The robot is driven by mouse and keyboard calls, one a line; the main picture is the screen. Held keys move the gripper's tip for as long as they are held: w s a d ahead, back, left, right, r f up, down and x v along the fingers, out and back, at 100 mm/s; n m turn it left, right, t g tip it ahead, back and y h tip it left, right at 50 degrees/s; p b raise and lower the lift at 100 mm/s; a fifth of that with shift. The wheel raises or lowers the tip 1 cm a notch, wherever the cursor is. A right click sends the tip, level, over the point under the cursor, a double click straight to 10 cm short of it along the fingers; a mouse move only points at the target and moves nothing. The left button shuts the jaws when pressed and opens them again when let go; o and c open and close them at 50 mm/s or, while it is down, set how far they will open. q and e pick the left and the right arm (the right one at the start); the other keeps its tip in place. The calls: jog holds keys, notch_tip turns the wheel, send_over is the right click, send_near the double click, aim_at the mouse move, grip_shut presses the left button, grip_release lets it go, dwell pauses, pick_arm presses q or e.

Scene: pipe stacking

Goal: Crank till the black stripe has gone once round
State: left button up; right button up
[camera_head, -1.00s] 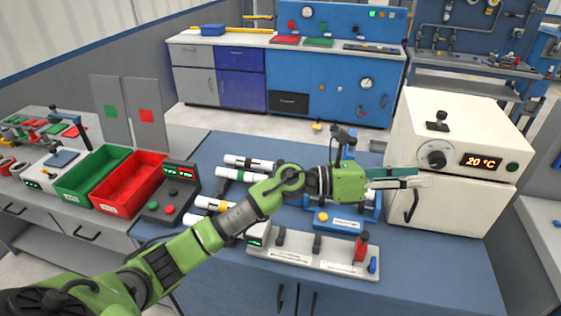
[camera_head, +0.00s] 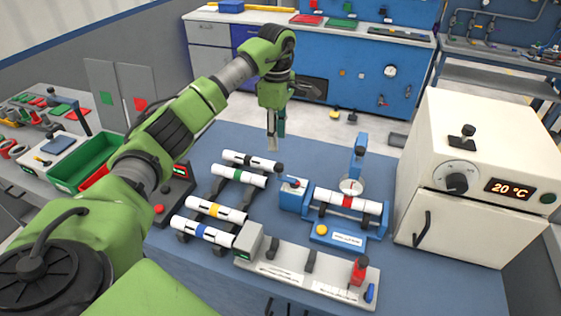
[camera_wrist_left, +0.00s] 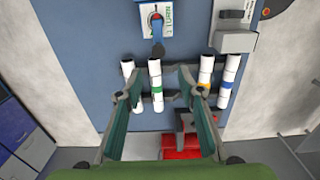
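A white pipe with a red band (camera_head: 347,202) lies across a blue fixture (camera_head: 382,222) on the bench. Short dark marks show beside its band; at this size I cannot tell how the black stripe is turned. A blue post (camera_head: 359,152) stands behind the pipe beside a pale round disc (camera_head: 352,186). A small red part (camera_head: 292,183) sits atop the fixture's left block. My left gripper (camera_head: 276,140) points down, behind and left of the fixture, apart from it. My right gripper is out of view.
White pipes with black, green (camera_head: 238,175), yellow (camera_head: 215,210) and blue bands rest on racks left of the fixture. A grey fixture plate (camera_head: 310,272) lies in front. The white oven (camera_head: 460,180) stands right. Green (camera_head: 85,163) and red bins are left.

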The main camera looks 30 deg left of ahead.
aim_at(278, 165)
pick_arm(q)
notch_tip(278, 165, down, 4)
jog(key=shift+s+r+p, duration=0.15)
jog(key=shift+p, duration=0.35)
notch_tip(278, 165, down, 2)
jog(key=shift+f+p, duration=0.15)
jog(key=shift+p, duration=0.15)
jog(key=f, duration=0.3)
jog(key=f+p, duration=0.1)
jog(key=shift+w+f, duration=0.3)
jog(key=shift+f, duration=0.5)
jog(key=shift+c, duration=1.1)
grip_shut()
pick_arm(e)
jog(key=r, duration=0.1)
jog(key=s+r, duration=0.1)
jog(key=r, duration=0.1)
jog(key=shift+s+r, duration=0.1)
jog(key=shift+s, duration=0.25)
